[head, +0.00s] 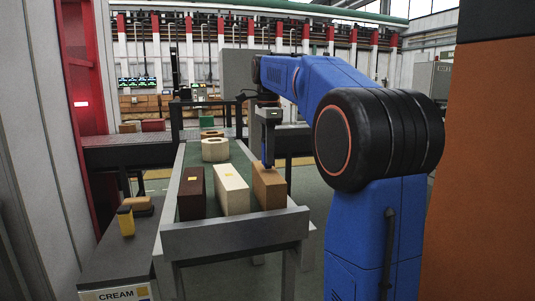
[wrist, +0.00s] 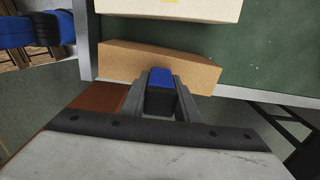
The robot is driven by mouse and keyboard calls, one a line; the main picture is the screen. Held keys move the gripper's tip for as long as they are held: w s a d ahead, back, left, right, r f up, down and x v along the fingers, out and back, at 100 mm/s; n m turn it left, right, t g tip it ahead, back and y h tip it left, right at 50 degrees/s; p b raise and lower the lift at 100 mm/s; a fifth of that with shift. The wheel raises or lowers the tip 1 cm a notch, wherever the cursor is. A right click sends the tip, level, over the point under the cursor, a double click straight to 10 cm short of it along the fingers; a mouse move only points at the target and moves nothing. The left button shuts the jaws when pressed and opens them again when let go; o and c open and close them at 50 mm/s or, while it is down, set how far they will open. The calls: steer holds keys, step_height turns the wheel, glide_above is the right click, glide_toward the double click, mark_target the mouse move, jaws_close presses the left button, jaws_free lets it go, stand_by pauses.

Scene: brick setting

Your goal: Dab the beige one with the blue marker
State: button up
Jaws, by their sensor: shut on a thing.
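My gripper (head: 268,128) is shut on the blue marker (wrist: 161,78), whose blue end shows between the jaws in the wrist view. It points down at the tan-beige brick (head: 269,188), the right one of three bricks standing in a row. That brick also shows in the wrist view (wrist: 125,64), with the marker over its near side. I cannot tell whether the marker touches it. No mark shows on its visible faces. The cream brick (head: 231,191) in the middle has a yellow patch on top. The dark brown brick (head: 192,194) at left has a yellow patch too.
The bricks stand at the near end of a green conveyor (head: 179,162) with a grey end plate (head: 235,237). A cream ring-shaped block (head: 215,149) lies farther back.

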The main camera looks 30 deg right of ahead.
steer(key=shift+f, duration=0.55)
stand_by(1.4)
steer(key=shift+r, duration=0.15)
steer(key=shift+r, duration=3.45)
